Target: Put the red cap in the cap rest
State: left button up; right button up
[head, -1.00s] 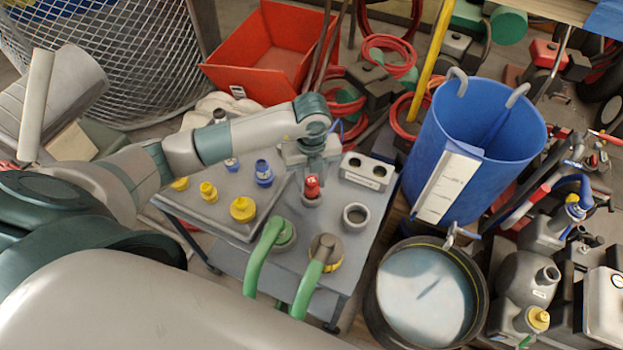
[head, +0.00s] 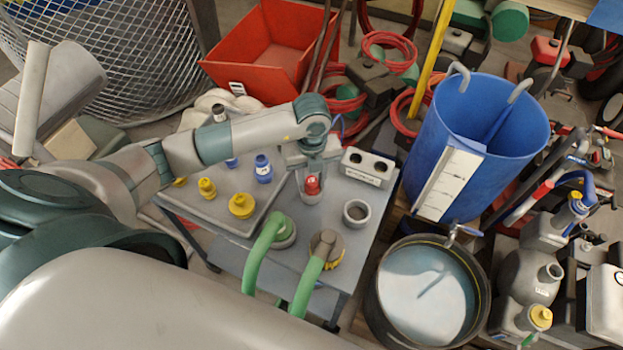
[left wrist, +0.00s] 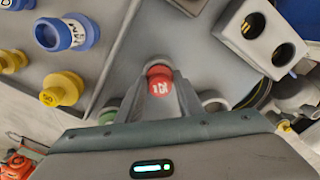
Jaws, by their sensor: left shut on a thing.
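The red cap (head: 312,185) is at the middle of the grey cart top, with white marking on its top. My left gripper (head: 311,187) has come down over it and is shut on it. In the left wrist view the red cap (left wrist: 160,85) shows between the fingers. A grey fitting shows just under the cap; I cannot tell whether the cap still touches it. A grey open ring (head: 356,212) stands to the right of the cap, and a grey block with two holes (head: 366,167) stands behind it. I cannot tell which is the cap rest. My right gripper is not in view.
Green hoses (head: 262,255) rise at the cart's front. Blue (head: 264,168) and yellow caps (head: 241,205) sit on a grey tray (head: 218,218) to the left. A tall blue bin (head: 480,130) and a round water tub (head: 425,290) stand close on the right.

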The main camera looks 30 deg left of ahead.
pick_arm(q)
jog(key=shift+f, duration=0.2)
jog(key=o, duration=1.1)
jog(key=shift+r, duration=0.15)
jog(key=shift+w+r+b, duration=0.1)
jog(key=shift+r+b, duration=0.2)
jog(key=shift+r, duration=0.25)
notch_tip(320, 180, up, 16)
jog(key=shift+r+b, duration=0.1)
jog(key=shift+b, duration=0.85)
